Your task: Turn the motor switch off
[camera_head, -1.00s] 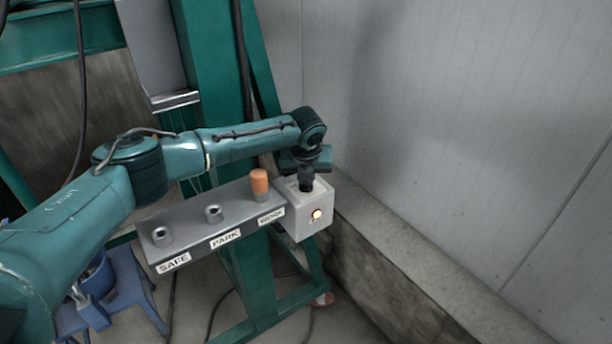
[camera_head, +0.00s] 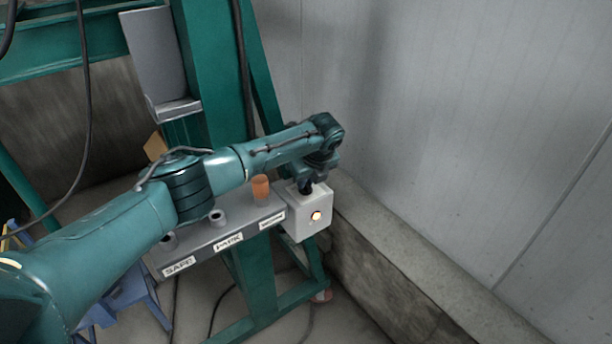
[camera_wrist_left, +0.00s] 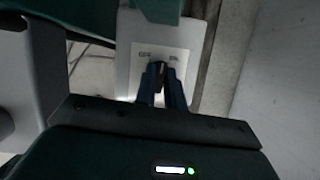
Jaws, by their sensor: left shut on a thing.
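My left gripper (camera_head: 306,186) reaches down onto the box top from above. In the left wrist view the box's pale top plate (camera_wrist_left: 187,57) has an OFF label at left and what looks like an ON label at right. There the blue fingers (camera_wrist_left: 162,85) are shut on the dark switch handle (camera_wrist_left: 158,68), between and just below the labels. The fingers partly hide the handle, so its exact setting is unclear. My right gripper is out of view.
The grey rack (camera_head: 232,228) has SAFE and PARK labels and an orange-capped cylinder (camera_head: 261,189) close to the box. A green steel frame (camera_head: 208,65) stands behind. A concrete ledge (camera_head: 385,240) and pale wall panels (camera_head: 470,120) are close on the right.

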